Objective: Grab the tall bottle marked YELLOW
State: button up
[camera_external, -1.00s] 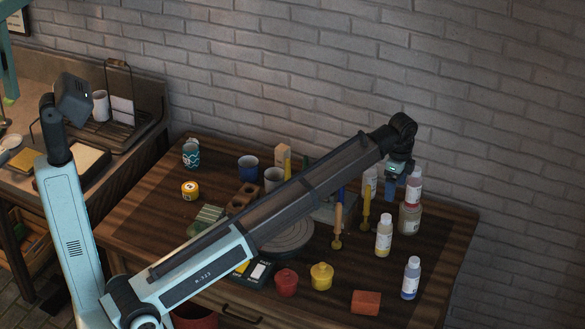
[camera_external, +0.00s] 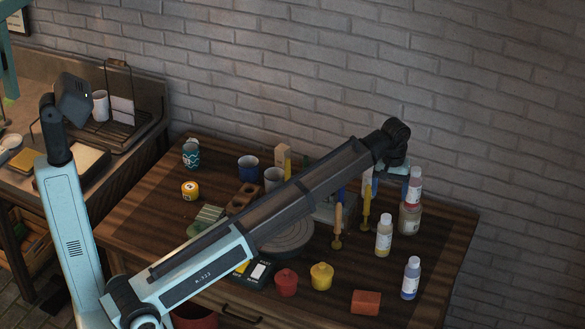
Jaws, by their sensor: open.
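A tall white bottle with a yellowish band (camera_external: 384,236) stands upright on the right part of the table; its label is too small to read. My gripper (camera_external: 388,182) is behind and above it, near the upper right of the table, pointing down and empty. The jaws are open, though the arm's end partly hides them. A similar bottle with a red band (camera_external: 415,188) is just right of my gripper. Another with a blue band (camera_external: 411,278) stands nearer the front edge.
A glass jar (camera_external: 410,219) stands between the yellowish and red bottles. Upright wooden-handled tools (camera_external: 338,225) are left of the yellowish bottle. A yellow pot (camera_external: 321,276), a red pot (camera_external: 286,282) and an orange block (camera_external: 366,302) lie near the front. A round wheel (camera_external: 288,238) is partly under my arm.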

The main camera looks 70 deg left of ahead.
aim_at(387, 218)
notch_tip(387, 218, down, 14)
jog(key=n, duration=0.8)
jog(key=shift+d+r, duration=0.1)
jog(key=shift+d, duration=0.05)
grip_shut()
dwell(1.1)
